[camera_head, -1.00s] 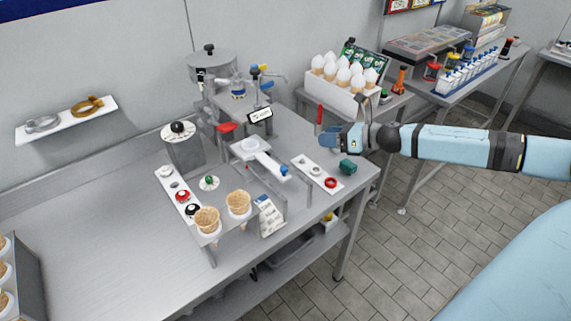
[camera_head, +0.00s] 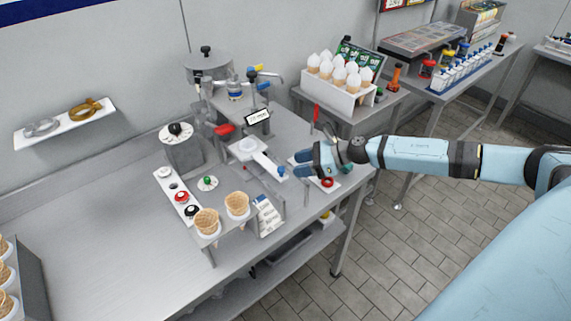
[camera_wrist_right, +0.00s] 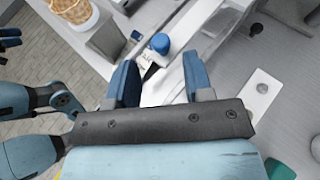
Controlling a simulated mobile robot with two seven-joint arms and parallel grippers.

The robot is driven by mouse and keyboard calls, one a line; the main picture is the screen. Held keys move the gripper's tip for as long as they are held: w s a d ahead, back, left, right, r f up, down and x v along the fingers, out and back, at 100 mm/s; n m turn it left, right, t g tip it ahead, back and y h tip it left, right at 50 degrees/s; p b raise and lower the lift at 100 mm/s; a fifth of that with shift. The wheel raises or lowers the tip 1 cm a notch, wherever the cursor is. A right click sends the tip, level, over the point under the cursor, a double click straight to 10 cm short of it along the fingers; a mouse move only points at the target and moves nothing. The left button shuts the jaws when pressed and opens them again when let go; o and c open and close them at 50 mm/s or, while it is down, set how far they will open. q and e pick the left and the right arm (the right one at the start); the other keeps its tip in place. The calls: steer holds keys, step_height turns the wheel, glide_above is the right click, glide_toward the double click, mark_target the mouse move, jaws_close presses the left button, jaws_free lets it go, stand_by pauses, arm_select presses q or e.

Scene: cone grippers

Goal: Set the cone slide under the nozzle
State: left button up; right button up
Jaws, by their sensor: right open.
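The cone slide (camera_head: 262,158) is a white plate with a round seat and a blue knob (camera_head: 283,171) at its near right end. It lies on the steel bench in front of the dispenser (camera_head: 242,97). The nozzle itself is hard to make out. My right gripper (camera_head: 300,164) is open and empty just right of the knob. In the right wrist view, the blue knob (camera_wrist_right: 160,42) shows beyond and between the fingertips (camera_wrist_right: 160,62), apart from them. My left gripper does not show in the head view.
Two waffle cones (camera_head: 222,213) stand in a holder at the bench front, beside a small printed card (camera_head: 268,215). A white strip with a red ring (camera_head: 328,183) lies under my right gripper. A red upright handle (camera_head: 316,114) stands behind it.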

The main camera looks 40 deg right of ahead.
mark_target(283, 169)
steer(key=p+x, duration=0.1)
steer(key=x, duration=0.3)
steer(key=shift+w+r, duration=0.1)
steer(key=shift+w+a+f, duration=0.2)
steer(key=shift+a+f, duration=0.1)
steer(key=shift+a, duration=0.05)
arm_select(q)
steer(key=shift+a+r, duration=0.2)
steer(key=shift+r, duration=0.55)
arm_select(e)
jaws_close()
steer(key=shift+w+a+b, duration=0.15)
steer(key=shift+w+b, duration=0.6)
steer(key=shift+w, duration=1.15)
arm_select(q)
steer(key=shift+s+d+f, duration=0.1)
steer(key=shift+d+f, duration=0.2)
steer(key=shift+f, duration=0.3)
arm_select(e)
steer(key=shift+r, duration=0.15)
